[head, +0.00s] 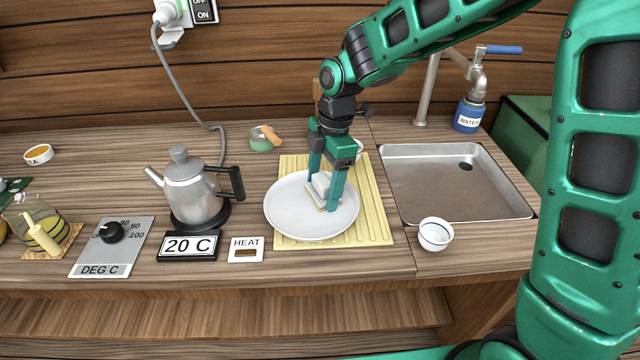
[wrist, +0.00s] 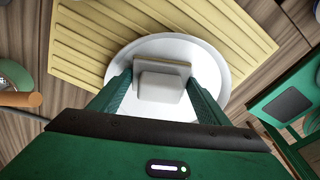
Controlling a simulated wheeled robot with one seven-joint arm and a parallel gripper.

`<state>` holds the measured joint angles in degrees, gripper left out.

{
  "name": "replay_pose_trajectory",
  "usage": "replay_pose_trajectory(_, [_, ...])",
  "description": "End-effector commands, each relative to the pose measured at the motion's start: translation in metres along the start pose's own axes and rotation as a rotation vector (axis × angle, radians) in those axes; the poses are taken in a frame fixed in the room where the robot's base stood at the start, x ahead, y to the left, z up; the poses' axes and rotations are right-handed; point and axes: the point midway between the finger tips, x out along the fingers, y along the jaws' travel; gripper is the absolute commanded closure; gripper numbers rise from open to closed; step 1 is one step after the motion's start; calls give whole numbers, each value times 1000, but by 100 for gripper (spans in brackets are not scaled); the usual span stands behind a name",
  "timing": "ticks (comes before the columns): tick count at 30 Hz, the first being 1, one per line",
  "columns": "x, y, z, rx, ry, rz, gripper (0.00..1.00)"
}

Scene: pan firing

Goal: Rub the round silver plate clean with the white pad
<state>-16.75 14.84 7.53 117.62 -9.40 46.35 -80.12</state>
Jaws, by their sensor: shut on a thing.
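The round silver plate (head: 290,215) lies on a ribbed yellow mat (head: 375,228) in the middle of the counter. My gripper (head: 325,198) points down over the right half of the plate and is shut on the white pad (head: 320,186). The pad has a thin tan layer on one side and is at the plate's surface; I cannot tell whether it touches. In the wrist view the pad (wrist: 160,88) sits between both fingers, with the plate (wrist: 212,65) around it. The gripper hides part of the plate. No clear stains show on the visible plate.
A silver kettle (head: 192,195) stands left of the plate, with a temperature display (head: 188,247) and heat sign (head: 246,249) in front. A sink (head: 450,185) is at right, with a small white cup (head: 435,234) at its front.

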Motion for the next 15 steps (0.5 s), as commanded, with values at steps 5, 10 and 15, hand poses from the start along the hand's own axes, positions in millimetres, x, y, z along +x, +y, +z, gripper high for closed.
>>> replay_pose_trajectory(5, [-2,-3,7,4,-1,0,48])
replay_pose_trajectory(10, [-3,-4,9,3,-1,2,48])
replay_pose_trajectory(15, [-3,-3,8,2,-1,2,48])
